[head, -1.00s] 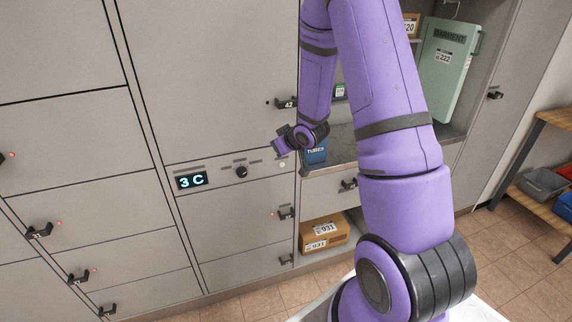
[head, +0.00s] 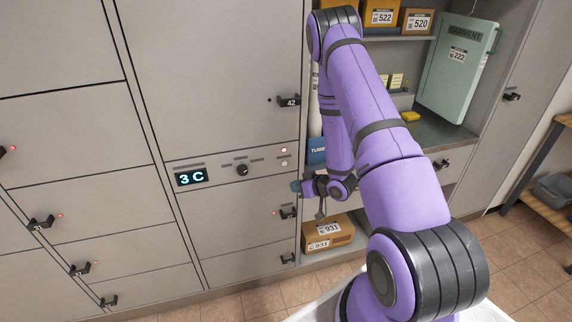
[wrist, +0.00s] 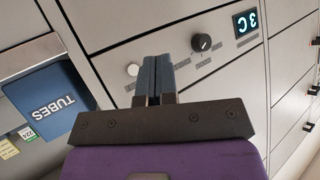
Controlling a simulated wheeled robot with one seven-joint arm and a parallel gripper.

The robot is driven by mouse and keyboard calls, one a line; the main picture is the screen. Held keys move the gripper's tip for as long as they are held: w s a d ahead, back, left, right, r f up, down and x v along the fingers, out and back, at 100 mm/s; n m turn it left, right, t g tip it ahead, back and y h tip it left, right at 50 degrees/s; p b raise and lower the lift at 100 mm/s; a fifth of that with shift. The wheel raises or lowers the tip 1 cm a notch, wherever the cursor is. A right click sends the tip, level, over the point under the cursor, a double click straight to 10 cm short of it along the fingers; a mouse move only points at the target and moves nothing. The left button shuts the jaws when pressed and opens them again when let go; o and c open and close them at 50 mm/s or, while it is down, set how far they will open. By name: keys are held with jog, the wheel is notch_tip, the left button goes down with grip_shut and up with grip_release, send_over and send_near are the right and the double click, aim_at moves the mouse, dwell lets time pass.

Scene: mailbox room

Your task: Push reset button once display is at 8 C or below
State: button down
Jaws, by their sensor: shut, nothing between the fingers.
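The dark display (head: 191,177) on the grey locker panel reads 3 C in cyan. It shows rotated in the wrist view (wrist: 246,22). The button also shows in the wrist view (wrist: 133,69), just left of my fingertips. No reset label is legible. A black knob (head: 242,170) sits between display and button. My gripper (head: 297,187) is shut and empty, below and right of the button in the head view, and appears apart from it.
Locker handles stick out nearby, one marked 42 (head: 290,101) above the panel and one below (head: 288,212). A blue TUBES box (head: 317,151) stands in the open shelf to the right. A cardboard box marked 931 (head: 327,232) sits lower down.

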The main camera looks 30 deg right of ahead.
dwell(0.3)
jog(key=shift+w+d, duration=0.4)
jog(key=shift+w, duration=1)
jog(key=shift+w+d, duration=0.4)
jog(key=shift+w, duration=1.05)
jog(key=shift+w+d, duration=0.4)
jog(key=shift+w, duration=1)
jog(key=shift+w, duration=0.1)
jog(key=shift+w+d, duration=0.15)
jog(key=shift+w, duration=0.1)
jog(key=shift+w+d, duration=0.1)
jog(key=shift+w, duration=0.3)
jog(key=shift+s, duration=0.1)
jog(key=shift+s+a, duration=0.2)
jog(key=shift+s, duration=0.5)
jog(key=shift+s+a, duration=0.25)
jog(key=shift+s, duration=0.55)
jog(key=shift+s+a, duration=0.2)
jog(key=shift+s, duration=0.6)
jog(key=shift+s+a, duration=0.25)
jog(key=shift+s, duration=0.55)
